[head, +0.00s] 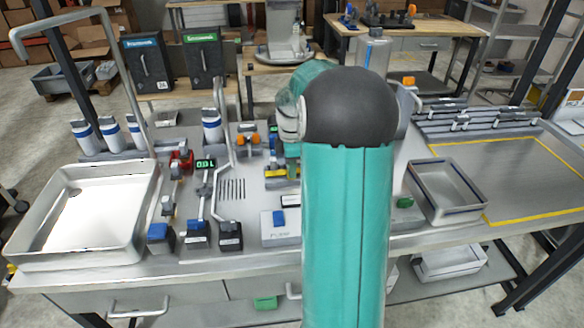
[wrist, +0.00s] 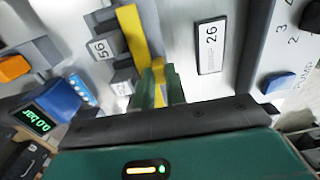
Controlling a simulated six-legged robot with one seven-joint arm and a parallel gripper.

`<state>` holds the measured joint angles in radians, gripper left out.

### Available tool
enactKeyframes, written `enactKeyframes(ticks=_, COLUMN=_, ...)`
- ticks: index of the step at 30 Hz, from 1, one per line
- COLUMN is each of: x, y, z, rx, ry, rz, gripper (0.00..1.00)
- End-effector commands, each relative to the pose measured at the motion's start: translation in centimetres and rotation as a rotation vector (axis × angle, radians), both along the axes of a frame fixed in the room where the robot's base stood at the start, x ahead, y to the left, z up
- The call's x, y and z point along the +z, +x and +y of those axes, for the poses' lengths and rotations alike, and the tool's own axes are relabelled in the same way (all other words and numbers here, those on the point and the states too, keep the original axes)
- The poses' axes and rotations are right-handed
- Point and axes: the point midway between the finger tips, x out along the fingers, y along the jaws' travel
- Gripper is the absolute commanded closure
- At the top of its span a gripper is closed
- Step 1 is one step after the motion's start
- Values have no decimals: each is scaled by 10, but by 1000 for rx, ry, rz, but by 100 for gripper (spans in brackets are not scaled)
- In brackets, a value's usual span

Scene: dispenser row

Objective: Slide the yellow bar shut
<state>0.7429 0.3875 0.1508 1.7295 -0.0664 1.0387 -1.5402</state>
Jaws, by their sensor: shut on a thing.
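The yellow bar (wrist: 133,35) runs down the wrist view past grey blocks. It also shows in the head view as a short yellow strip (head: 276,173) left of my arm. My gripper (wrist: 160,85) has its two green fingers closed around the near end of the bar, with yellow showing between them. In the head view my teal and black arm hides most of the gripper and part of the fixture.
A plate marked 26 (wrist: 211,47) lies right of the bar, and a blue button (wrist: 278,82) stands beyond it. A blue gauge (wrist: 55,100) is at left. The bench holds a white tray (head: 145,200) and a grey bin (head: 465,207).

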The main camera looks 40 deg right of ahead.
Motion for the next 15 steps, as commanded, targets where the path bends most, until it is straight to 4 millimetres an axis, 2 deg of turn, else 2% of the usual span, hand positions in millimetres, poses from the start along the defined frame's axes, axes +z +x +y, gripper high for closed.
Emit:
enactKeyframes(ticks=6, x=2, y=3, z=-2, rx=1, ry=-9, rz=-15, gripper=100)
enactKeyframes(ticks=7, x=2, y=3, z=-2, rx=1, ry=-10, rz=-16, gripper=81)
enactKeyframes(ticks=9, x=2, y=3, z=-2, rx=0, ry=-9, rz=-15, gripper=67)
enactKeyframes(ticks=10, x=2, y=3, z=-2, rx=0, ry=-9, rz=-15, gripper=65)
enactKeyframes(ticks=15, x=2, y=2, z=-1, rx=0, ry=-8, rz=-13, gripper=65)
